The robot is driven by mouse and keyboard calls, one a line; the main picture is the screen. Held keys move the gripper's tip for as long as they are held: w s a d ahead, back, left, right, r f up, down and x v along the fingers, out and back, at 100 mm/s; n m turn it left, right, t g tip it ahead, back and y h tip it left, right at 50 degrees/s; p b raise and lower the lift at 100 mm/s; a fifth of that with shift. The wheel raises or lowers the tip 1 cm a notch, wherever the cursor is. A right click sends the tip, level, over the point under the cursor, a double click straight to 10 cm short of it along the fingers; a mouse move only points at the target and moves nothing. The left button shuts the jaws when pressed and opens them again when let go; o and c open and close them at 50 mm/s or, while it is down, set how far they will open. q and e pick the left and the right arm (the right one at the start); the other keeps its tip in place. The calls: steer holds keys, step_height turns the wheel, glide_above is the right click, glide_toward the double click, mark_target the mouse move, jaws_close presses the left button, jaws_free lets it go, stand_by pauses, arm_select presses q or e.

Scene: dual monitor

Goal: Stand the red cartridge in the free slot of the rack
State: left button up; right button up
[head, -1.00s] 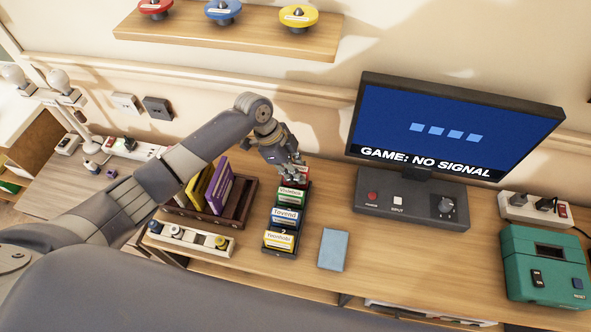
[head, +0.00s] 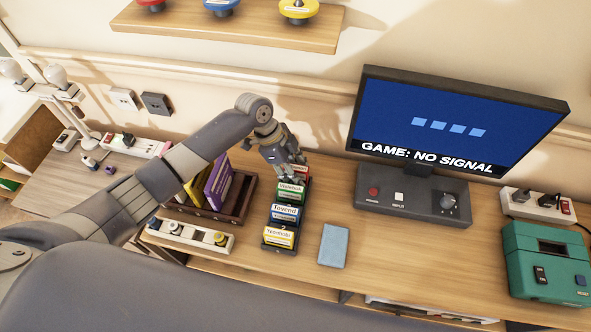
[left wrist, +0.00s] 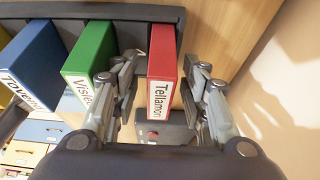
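The red cartridge (left wrist: 162,85), labelled "Tellamori", stands upright at the far end of the dark rack (left wrist: 205,14). In the head view only a bit of its red shows behind my gripper. My left gripper (head: 293,178) is over that end. In the left wrist view the gripper (left wrist: 160,108) is open, with one finger on each side of the red cartridge and small gaps between. Green (left wrist: 90,60), blue (left wrist: 35,65) and yellow (head: 279,236) cartridges stand in the same rack. I cannot see a free slot clearly. My right gripper is not in view.
A brown rack (head: 236,212) with yellow and purple cases stands left of the dark rack. A pale blue box (head: 333,245) lies to its right. The monitor (head: 455,120) and its control base (head: 415,205) stand further right. A green device (head: 545,262) sits at the right.

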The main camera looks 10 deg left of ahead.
arm_select(q)
steer(key=v, duration=1.2)
stand_by(0.5)
